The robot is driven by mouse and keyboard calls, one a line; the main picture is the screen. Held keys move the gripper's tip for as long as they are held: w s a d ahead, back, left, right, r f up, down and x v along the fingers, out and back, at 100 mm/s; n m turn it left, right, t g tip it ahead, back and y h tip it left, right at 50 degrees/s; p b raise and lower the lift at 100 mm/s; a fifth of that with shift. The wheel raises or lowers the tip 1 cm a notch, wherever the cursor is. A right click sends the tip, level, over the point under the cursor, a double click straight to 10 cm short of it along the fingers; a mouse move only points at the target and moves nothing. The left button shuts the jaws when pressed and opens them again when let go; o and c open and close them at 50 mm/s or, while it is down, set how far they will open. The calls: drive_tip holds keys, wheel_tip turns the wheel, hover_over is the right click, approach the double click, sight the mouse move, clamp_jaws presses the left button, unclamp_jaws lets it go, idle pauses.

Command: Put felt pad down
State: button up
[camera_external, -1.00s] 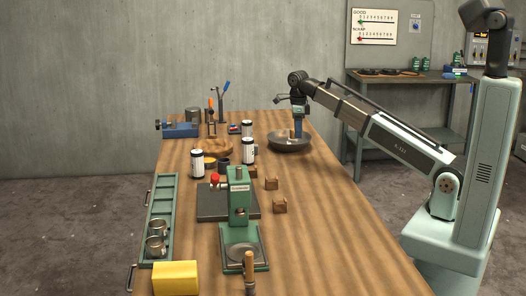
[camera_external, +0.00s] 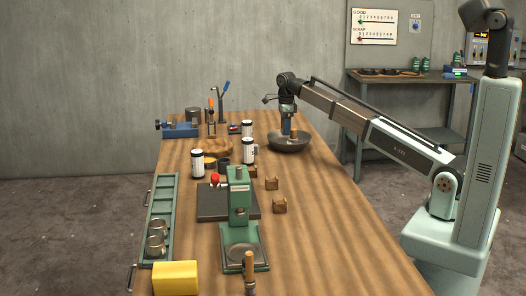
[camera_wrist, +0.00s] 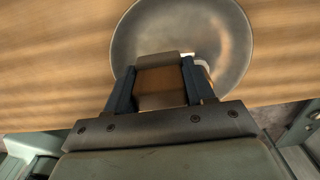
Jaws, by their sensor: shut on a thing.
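My gripper (camera_wrist: 160,84) is shut on a brown block-like thing with paler edges (camera_wrist: 160,78), which I take to be the felt pad. In the external view my gripper (camera_external: 289,124) points down over the grey metal bowl (camera_external: 290,147), and a tan bit of the held thing shows beside the fingers. In the wrist view the wide round bowl (camera_wrist: 205,25) lies beneath and beyond the fingertips. The bowl stands on the wooden table's far right part. I cannot tell whether the held thing touches the bowl.
White cylindrical cans (camera_external: 248,151) and a round wooden piece (camera_external: 217,147) stand left of the bowl. The table's right side (camera_external: 330,225) is clear.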

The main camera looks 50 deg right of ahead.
drive_tip(key=shift+f, duration=2.6)
drive_tip(key=shift+f, duration=0.15)
drive_tip(key=o, duration=0.8)
drive_tip(key=shift+c, duration=0.2)
wheel_tip(320, 180, up, 12)
drive_tip(key=shift+r, duration=0.2)
